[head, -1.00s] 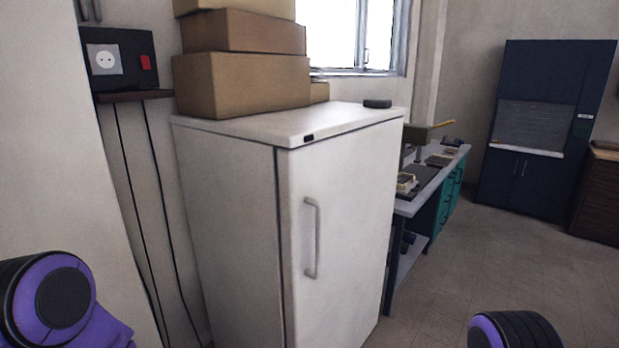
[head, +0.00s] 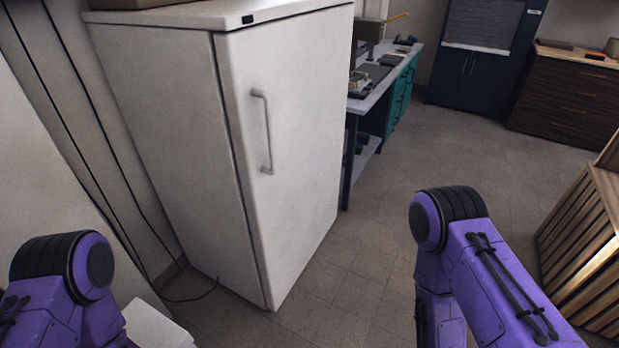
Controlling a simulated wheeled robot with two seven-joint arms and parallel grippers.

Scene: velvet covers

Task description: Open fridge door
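The white fridge (head: 170,110) stands upright left of centre in the head view. Its door (head: 300,140) faces right and is shut against the body, with a dark seam along the near edge. A vertical grey handle (head: 266,132) is on the door near that edge. Purple links of my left arm show at the lower left and of my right arm at the lower right, both apart from the fridge. Neither gripper is in view.
A workbench (head: 385,75) with tools stands behind the fridge. A slatted wooden crate (head: 590,250) is at the right edge. A dark wooden drawer unit (head: 570,100) and a blue cabinet (head: 480,60) stand at the back. The tiled floor (head: 370,240) before the door is clear.

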